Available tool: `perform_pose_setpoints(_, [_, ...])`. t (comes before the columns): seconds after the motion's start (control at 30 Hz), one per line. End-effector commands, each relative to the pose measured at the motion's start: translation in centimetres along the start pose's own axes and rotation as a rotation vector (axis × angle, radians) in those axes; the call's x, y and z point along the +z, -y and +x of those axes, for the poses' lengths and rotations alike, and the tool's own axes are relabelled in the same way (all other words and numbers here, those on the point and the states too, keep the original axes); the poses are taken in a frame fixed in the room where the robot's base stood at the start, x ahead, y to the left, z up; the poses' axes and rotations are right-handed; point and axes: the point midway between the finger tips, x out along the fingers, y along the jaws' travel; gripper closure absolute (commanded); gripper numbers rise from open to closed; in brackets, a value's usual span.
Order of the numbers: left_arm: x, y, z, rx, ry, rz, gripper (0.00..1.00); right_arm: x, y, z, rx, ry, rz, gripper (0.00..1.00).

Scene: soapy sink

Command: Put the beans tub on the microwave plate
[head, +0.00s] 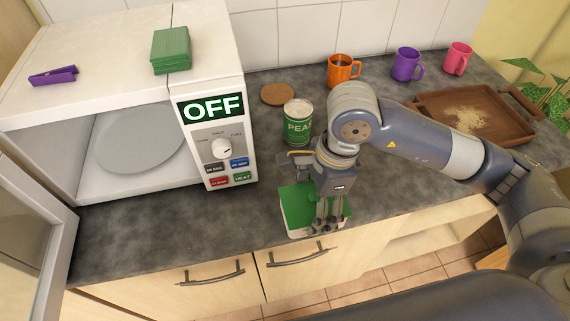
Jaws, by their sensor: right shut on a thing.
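A tub (294,203) with a green lid and pale sides sits at the front edge of the counter, or just above it. I cannot tell which, and no beans label shows. My right gripper (327,226) points down over the tub and is shut on it, covering its right part. The microwave plate (140,138) is a round grey disc inside the open microwave (215,110) at the left. The plate is empty. The microwave display reads OFF. My left gripper is not in view.
The microwave door (40,250) stands open at the far left. A green PEAS can (298,122) stands close behind my right gripper. A cork coaster (277,94), several mugs and a wooden tray (480,115) are farther back. The counter before the microwave is clear.

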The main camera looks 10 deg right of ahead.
Motion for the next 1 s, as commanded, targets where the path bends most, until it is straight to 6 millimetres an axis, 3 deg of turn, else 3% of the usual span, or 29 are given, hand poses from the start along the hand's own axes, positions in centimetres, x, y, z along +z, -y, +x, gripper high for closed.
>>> perform_pose_setpoints(0.3, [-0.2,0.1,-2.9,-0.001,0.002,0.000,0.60,1.0,6.6,0.3,0.001,0.002,0.001,0.51])
perform_pose_setpoints(0.5, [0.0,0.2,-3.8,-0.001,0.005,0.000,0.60,1.4,9.5,0.9,0.000,0.002,-0.001,0.51])
perform_pose_setpoints(0.77, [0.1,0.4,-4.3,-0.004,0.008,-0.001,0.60,1.6,11.1,1.1,0.000,0.001,-0.002,0.51])
perform_pose_setpoints(1.0, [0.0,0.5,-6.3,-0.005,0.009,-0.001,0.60,1.1,11.1,4.2,0.002,0.001,-0.001,0.51])
